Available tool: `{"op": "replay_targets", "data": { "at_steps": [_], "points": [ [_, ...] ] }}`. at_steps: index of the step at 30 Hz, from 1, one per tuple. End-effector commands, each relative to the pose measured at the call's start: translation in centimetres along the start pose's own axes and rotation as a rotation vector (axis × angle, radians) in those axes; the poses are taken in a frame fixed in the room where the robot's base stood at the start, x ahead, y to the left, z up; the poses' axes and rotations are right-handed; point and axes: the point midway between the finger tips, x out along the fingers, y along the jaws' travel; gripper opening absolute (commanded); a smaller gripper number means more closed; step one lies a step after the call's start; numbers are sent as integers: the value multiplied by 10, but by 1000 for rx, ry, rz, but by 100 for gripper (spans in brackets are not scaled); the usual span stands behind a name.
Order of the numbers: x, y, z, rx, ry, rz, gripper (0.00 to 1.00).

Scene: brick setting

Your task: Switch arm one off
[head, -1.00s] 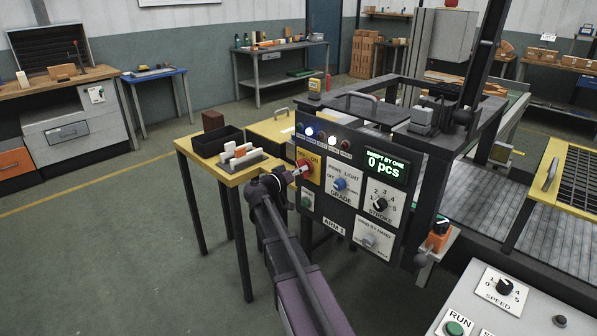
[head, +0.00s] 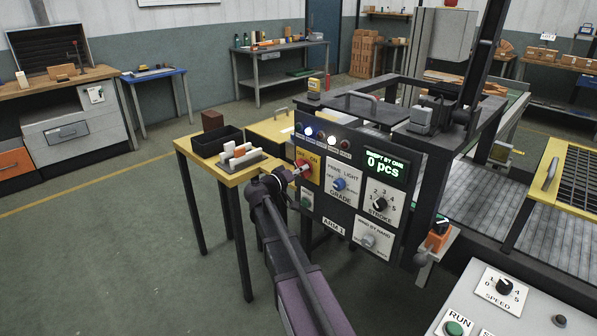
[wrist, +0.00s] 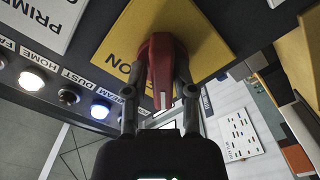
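The arm one panel (head: 335,222), labelled ARM 1, faces me in the head view. At its upper left is a yellow plate (head: 316,176) with a red rotary knob (head: 303,164); the plate also shows in the wrist view (wrist: 205,45). There the red knob (wrist: 162,68) sits between the two fingers of my gripper (wrist: 160,82), which look closed against its sides. A white line marks the knob's near end. Part of the plate's lettering is hidden; "ON" can be read. In the head view my gripper (head: 293,173) reaches the knob from the left.
Indicator lamps (head: 320,136) line the panel's top, some lit. A green display (head: 386,164) reads 0 pcs. A blue grade knob (head: 339,184) and a black stroke knob (head: 380,204) are close by. A yellow table (head: 215,174) with a black bin (head: 216,141) stands left of the panel.

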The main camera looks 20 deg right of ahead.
Motion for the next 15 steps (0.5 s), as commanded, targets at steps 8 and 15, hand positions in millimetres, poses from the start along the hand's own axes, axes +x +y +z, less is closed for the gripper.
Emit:
{"op": "replay_targets", "data": {
  "at_steps": [8,15],
  "points": [
    [-1,-1,-2,0,5,-3,60],
    [-4,-2,-2,1,7,-5,60]
  ]
}}
